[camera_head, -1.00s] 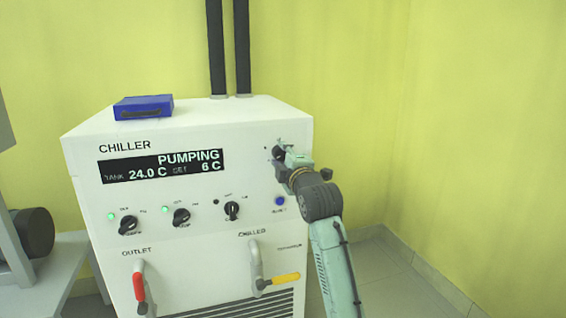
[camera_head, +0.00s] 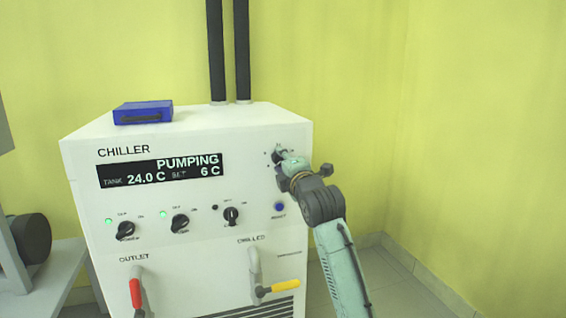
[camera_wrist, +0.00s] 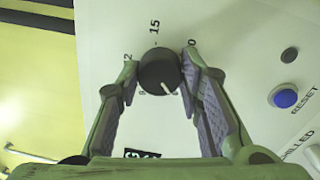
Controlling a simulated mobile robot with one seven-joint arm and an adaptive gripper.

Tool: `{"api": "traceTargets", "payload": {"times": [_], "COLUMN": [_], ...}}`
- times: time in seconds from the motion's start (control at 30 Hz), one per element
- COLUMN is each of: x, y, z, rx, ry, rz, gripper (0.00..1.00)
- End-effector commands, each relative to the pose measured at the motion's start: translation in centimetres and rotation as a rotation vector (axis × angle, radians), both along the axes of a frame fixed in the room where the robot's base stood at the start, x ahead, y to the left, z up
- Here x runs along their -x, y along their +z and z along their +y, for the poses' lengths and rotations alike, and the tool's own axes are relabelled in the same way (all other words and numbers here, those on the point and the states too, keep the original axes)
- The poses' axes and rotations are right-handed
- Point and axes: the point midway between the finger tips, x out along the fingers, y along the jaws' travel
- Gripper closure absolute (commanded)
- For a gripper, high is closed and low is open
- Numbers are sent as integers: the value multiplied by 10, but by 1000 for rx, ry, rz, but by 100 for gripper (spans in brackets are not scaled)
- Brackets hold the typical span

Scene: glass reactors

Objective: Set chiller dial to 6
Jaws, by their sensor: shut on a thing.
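The chiller (camera_head: 190,222) is a white cabinet. Its display (camera_head: 160,170) reads PUMPING, TANK 24.0 C and SET 6 C. My gripper (camera_head: 279,156) is at the upper right of the front panel. In the wrist view my gripper (camera_wrist: 160,75) is shut on the black chiller dial (camera_wrist: 158,68), one finger on each side. The dial's white pointer line is at its lower right in that view. The numbers 15 and several others are printed around it, some partly hidden by the fingers. In the head view my gripper mostly hides the dial.
Below the display are three black switches, one of them at the right (camera_head: 231,216), and a blue reset button (camera_head: 279,207). A red-handled valve (camera_head: 136,293) and a yellow-handled valve (camera_head: 279,287) are lower down. A blue box (camera_head: 143,112) lies on top.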

Motion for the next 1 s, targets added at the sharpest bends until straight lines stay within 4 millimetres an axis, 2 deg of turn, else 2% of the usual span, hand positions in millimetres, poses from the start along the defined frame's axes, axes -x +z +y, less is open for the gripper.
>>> {"api": "traceTargets", "payload": {"times": [0.1,0.13,0.4,0.77,0.87,1.0], "x": [0,0,0,3,14,40], "y": [-1,-1,0,0,0,-2], "z": [0,0,0,-1,-6,-15], "rx": [2,2,0,0,-1,-2], "ry": [0,0,0,-1,-2,-3], "rz": [3,3,1,-1,-2,-1], "gripper": [94,65,47,46,46,46]}}
